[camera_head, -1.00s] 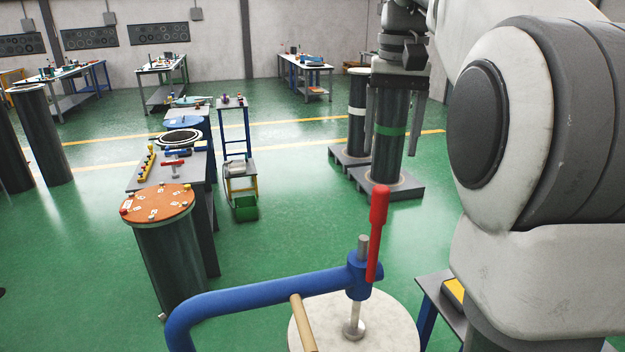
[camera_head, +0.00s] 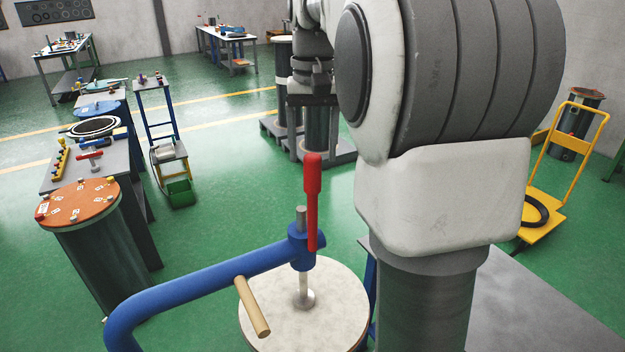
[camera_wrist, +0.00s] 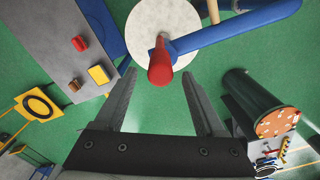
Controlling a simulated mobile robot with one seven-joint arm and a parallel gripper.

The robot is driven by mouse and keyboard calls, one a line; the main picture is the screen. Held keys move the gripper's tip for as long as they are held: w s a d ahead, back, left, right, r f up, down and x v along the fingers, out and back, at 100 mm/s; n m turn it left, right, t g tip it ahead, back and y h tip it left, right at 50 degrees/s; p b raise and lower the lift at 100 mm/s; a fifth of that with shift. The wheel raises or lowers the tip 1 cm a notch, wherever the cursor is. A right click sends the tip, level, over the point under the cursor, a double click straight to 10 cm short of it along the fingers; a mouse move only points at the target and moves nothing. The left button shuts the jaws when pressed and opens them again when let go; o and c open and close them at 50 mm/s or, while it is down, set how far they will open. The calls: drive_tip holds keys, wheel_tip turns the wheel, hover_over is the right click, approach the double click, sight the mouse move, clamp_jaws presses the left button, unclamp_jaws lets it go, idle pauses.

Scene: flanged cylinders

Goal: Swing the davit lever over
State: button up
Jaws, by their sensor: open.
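The davit is a blue bent arm (camera_head: 205,285) on a steel post above a round pale lid (camera_head: 325,310). A red lever (camera_head: 312,205) stands upright at its blue hub (camera_head: 299,246). A wooden handle (camera_head: 252,306) sticks out from the blue arm. In the wrist view the red lever (camera_wrist: 160,66) is seen nearly end-on, between the fingertip lines of my gripper (camera_wrist: 159,76). The gripper is open and empty, its fingers apart and not visibly touching the lever.
An orange-topped cylinder (camera_head: 78,202) stands left, beside a grey bench (camera_head: 70,178). A grey table (camera_head: 540,310) is at right, with a yellow trolley (camera_head: 560,190) beyond. In the wrist view a grey table (camera_wrist: 60,50) holds red and yellow pieces. Green floor is open between the benches.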

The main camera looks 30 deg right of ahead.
sight(313, 178)
wheel_tip(313, 178, down, 7)
drive_tip(key=shift+r, duration=0.1)
idle(0.3)
clamp_jaws()
idle(1.3)
